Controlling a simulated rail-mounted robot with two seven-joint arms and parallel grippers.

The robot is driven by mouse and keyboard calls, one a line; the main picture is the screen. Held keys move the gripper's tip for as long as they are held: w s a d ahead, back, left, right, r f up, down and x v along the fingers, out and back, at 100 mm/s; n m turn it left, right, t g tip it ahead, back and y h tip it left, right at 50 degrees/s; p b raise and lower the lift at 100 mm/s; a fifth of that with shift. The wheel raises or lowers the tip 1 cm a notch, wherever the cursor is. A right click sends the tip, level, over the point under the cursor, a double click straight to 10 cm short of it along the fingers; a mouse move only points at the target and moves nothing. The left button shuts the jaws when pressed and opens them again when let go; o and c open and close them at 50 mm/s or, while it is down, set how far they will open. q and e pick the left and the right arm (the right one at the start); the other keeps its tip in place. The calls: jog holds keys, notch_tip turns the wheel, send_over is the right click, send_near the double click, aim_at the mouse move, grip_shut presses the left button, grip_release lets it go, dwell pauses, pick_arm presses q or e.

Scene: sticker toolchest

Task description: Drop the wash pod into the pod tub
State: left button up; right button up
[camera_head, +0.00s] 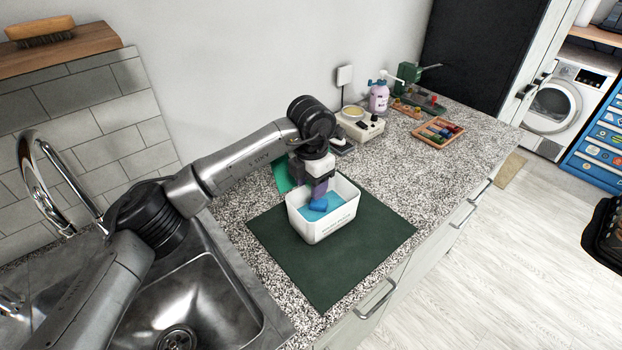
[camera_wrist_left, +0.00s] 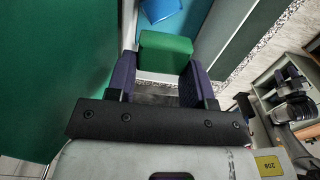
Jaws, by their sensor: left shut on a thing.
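The pod tub (camera_head: 324,228) is a white, open box with a blue inside, standing on a dark green mat. My left gripper (camera_head: 320,188) points down over the tub, its purple fingers at the opening. In the left wrist view the left gripper (camera_wrist_left: 159,84) is shut on a green block, which I take for the wash pod (camera_wrist_left: 165,54). The fingers hide this block in the head view. A blue block (camera_head: 318,205) shows inside the tub below the fingers; it also shows in the left wrist view (camera_wrist_left: 160,9). My right gripper is not identifiable in either view.
The dark green mat (camera_head: 305,272) has free room in front of the tub. A teal-green item (camera_head: 281,176) stands close behind the tub. A wooden tray (camera_head: 438,133), a cream device (camera_head: 359,124) and a lilac bottle (camera_head: 379,97) stand further right. The sink (camera_head: 190,295) lies left.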

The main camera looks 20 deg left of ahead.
pick_arm(q)
jog(key=shift+f, duration=0.75)
jog(key=o, duration=1)
jog(key=shift+c, duration=0.2)
jog(key=shift+r, duration=0.1)
jog(key=shift+r+b, duration=0.25)
jog(key=shift+b, duration=0.05)
notch_tip(320, 180, up, 13)
jog(key=shift+b, duration=0.45)
jog(key=shift+r, duration=0.1)
